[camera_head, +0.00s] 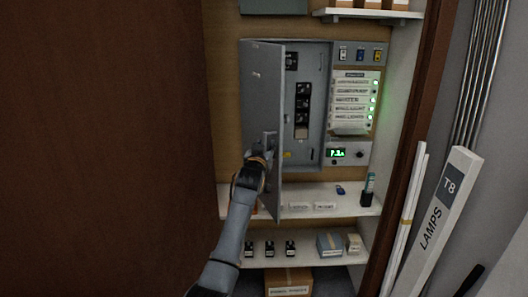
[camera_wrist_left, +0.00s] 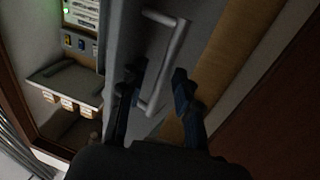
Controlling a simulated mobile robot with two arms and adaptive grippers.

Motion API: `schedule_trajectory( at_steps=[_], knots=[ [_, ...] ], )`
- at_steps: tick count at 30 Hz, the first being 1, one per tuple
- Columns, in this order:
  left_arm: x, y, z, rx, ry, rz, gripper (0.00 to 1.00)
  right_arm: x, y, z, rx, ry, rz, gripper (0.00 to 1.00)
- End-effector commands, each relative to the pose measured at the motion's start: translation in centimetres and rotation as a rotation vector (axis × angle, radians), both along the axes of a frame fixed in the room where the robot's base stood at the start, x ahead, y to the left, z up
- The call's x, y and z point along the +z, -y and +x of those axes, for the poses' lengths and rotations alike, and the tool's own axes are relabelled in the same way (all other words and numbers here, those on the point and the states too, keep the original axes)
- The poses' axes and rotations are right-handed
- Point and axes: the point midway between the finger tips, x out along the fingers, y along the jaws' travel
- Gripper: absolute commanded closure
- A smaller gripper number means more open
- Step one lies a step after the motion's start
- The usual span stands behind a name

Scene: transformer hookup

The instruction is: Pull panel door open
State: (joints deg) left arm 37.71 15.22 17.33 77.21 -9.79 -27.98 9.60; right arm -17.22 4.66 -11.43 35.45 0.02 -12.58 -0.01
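The grey panel door (camera_head: 262,95) stands partly open, swung out from the left side of the grey electrical panel (camera_head: 318,75). Its handle (camera_head: 270,140) is a pale bar, which also shows in the left wrist view (camera_wrist_left: 172,55). My left gripper (camera_wrist_left: 157,80) is at the handle, with its two dark fingers apart on either side of the bar. I see no clear contact between fingers and bar. In the head view the left gripper (camera_head: 262,152) partly covers the handle area. A dark shape at the bottom right may be part of my right gripper, but it is too cut off to tell.
Right of the opening are lit labelled rows (camera_head: 352,100) and a green display (camera_head: 337,153). A white shelf (camera_head: 335,198) below holds a small teal-topped item (camera_head: 369,186). A lamp box (camera_head: 438,205) leans at the right. A brown surface (camera_head: 100,130) fills the left.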

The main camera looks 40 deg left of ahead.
Motion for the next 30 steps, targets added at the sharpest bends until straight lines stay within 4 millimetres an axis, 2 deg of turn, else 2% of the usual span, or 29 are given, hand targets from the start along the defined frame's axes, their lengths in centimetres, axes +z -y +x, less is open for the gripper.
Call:
schedule_trajectory(
  at_steps=[5, 15, 21, 30],
  knots=[
    [-0.1, 0.8, -1.4, 0.0, 0.0, 0.001, 0.68, 0.0, -0.1, 0.1, 0.0, 0.001, 0.001, 0.6],
    [-0.1, 3.8, -6.8, -0.003, -0.002, 0.0, 0.68, 0.0, -0.1, 0.1, 0.0, 0.002, 0.001, 0.6],
    [-0.1, 5.2, -9.4, -0.003, -0.003, -0.001, 0.68, 0.0, -0.1, 0.1, 0.0, 0.002, 0.001, 0.6],
    [-0.1, 5.8, -10.5, -0.002, -0.003, -0.001, 0.68, 0.0, -0.2, 0.1, 0.0, 0.002, 0.001, 0.6]
  ],
)
